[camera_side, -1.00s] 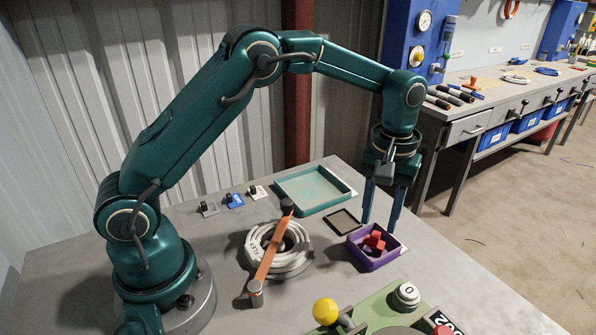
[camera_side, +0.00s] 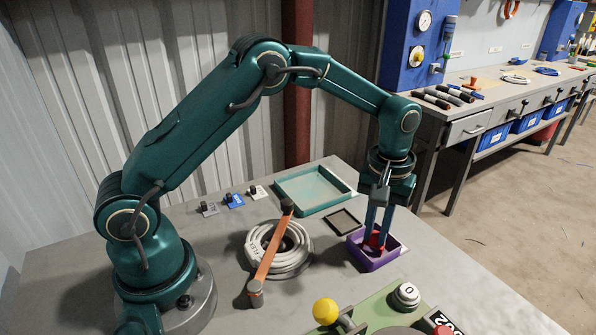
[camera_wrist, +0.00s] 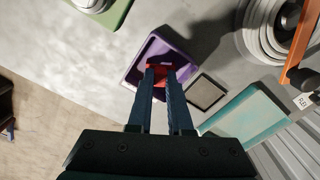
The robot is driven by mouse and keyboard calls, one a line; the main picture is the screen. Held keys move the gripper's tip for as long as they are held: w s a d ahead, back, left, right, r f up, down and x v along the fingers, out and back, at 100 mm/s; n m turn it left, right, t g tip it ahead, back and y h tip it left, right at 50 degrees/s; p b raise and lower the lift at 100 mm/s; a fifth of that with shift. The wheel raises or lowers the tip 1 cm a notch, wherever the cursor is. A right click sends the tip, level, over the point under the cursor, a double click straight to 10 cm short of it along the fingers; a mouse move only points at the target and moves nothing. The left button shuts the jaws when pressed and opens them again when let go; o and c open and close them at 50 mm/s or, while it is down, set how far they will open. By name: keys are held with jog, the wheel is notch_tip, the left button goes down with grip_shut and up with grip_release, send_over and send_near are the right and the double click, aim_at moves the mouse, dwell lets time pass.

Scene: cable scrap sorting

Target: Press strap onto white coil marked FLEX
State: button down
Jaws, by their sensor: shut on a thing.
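The white coil (camera_side: 290,262), with FLEX lettered on its side, lies flat on the bench; part of it also shows in the wrist view (camera_wrist: 256,38). An orange bar (camera_side: 268,250) crosses over the coil between two dark posts. My gripper (camera_side: 375,236) points down into the purple box (camera_side: 361,262). Its fingers are shut on a red piece (camera_wrist: 160,72), still inside the purple box; whether this is the strap I cannot tell. The fingers hide part of the red piece in the side view.
A teal tray (camera_side: 330,205) and a small dark square (camera_side: 342,221) lie behind the box. Small labelled blocks (camera_side: 235,201) stand at the back left. A green base (camera_side: 385,308) with a yellow ball (camera_side: 325,311) is at the front.

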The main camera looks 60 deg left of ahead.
jog(key=shift+r, duration=3)
jog(key=shift+s+f, duration=0.15)
jog(key=shift+f, duration=0.05)
jog(key=s+a+r+n, duration=0.25)
jog(key=s+a, duration=0.25)
jog(key=s, duration=0.6)
send_over(302, 245)
jog(key=shift+n, duration=0.25)
jog(key=shift+f, duration=2.2)
jog(key=shift+f, duration=1.35)
jog(key=c, duration=0.8)
grip_release()
jog(key=shift+o, duration=0.2)
